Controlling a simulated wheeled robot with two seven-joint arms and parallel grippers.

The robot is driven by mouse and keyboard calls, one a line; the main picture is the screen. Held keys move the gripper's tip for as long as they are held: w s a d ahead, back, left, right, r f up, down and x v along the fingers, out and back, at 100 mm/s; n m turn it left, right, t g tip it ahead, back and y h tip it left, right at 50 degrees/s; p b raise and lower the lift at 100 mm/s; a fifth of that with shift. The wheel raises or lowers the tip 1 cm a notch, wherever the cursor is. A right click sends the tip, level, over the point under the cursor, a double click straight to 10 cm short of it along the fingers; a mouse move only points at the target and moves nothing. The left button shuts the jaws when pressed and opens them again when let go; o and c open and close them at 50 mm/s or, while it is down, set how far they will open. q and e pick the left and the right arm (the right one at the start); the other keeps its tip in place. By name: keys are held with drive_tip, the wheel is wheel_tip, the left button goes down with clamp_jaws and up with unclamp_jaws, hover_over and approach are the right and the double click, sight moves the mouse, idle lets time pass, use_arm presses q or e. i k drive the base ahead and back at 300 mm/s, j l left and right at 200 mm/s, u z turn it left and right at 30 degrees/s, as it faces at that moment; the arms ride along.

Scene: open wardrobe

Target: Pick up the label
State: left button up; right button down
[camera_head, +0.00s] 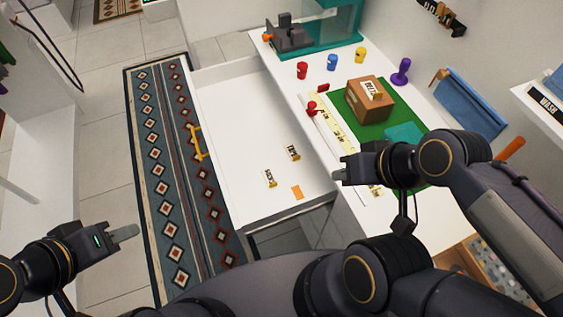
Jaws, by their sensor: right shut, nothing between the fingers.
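Two small label plates with dark printed lettering lie inside the open white drawer: one label (270,178) nearer the front and another label (293,152) further back. A brown box (367,101) on the table also bears a pale printed label (371,88). My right gripper (339,174) is shut and empty, near the drawer's right side and apart from the labels. My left gripper (126,233) is over the floor beside the rug, away from the drawer; its finger gap cannot be made out.
The open drawer (232,110) has a yellow handle (198,143) on its left front. The patterned rug (178,215) lies left of the drawer. The drawer's far part is empty.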

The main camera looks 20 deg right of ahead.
sight(269, 174)
drive_tip(key=i+j+z, duration=0.2)
drive_tip(key=j, duration=0.2)
drive_tip(key=i+j+z, duration=0.2)
drive_tip(key=j, duration=0.2)
drive_tip(key=j+z, duration=0.2)
drive_tip(key=j, duration=0.25)
